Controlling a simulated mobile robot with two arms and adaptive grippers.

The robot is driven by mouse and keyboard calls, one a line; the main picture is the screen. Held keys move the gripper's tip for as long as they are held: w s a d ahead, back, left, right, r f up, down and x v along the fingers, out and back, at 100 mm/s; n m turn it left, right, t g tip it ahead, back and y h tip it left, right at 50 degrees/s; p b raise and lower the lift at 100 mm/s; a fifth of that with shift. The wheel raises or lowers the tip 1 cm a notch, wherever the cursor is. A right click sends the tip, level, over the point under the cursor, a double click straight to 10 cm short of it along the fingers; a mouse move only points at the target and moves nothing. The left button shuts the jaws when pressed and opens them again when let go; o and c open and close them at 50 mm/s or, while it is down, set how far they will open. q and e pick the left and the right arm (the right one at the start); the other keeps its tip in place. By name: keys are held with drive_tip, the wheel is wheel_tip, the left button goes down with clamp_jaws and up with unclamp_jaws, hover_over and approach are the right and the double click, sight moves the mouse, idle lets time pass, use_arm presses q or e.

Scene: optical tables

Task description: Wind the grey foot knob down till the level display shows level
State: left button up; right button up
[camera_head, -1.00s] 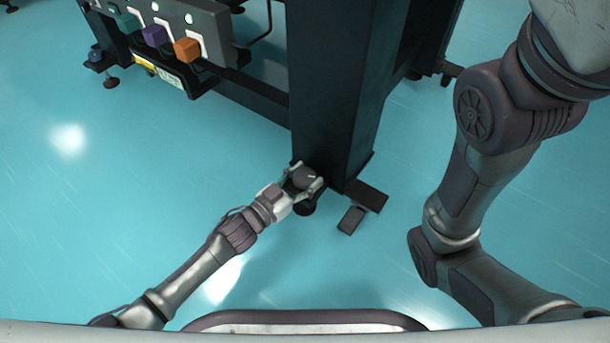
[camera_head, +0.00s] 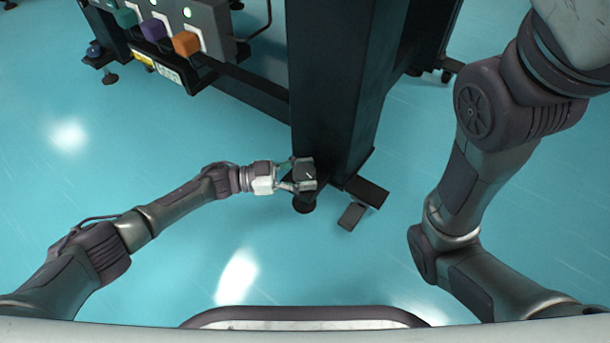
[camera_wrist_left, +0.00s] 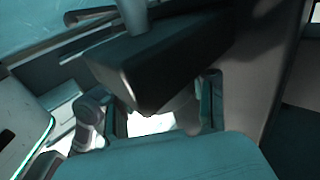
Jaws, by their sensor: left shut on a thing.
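The grey foot knob (camera_head: 304,171) is a dark block at the foot of the black table leg (camera_head: 330,90). A round foot pad (camera_head: 304,205) shows just below it. My left gripper (camera_head: 302,173) reaches it from the left and is shut on the knob, one finger on each side. In the left wrist view a large dark grey block, seemingly the knob (camera_wrist_left: 150,65), fills the middle, close to the fingers. A small white readout with a yellow label (camera_head: 157,68) sits under the button panel; its text is too small to read. My right gripper is out of view.
A panel with teal, purple and orange (camera_head: 187,43) blocks and green lights hangs at upper left. A dark pedal-like plate (camera_head: 352,215) lies on the floor right of the foot. The turquoise floor on the left is clear. My right arm hangs at the right.

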use_arm(q)
drive_tip(key=shift+m+g, duration=0.4)
drive_tip(key=shift+g, duration=0.2)
drive_tip(key=o, duration=1.2)
drive_tip(key=a, duration=1.2)
drive_tip(key=shift+s, duration=0.2)
drive_tip(key=shift+f, duration=0.1)
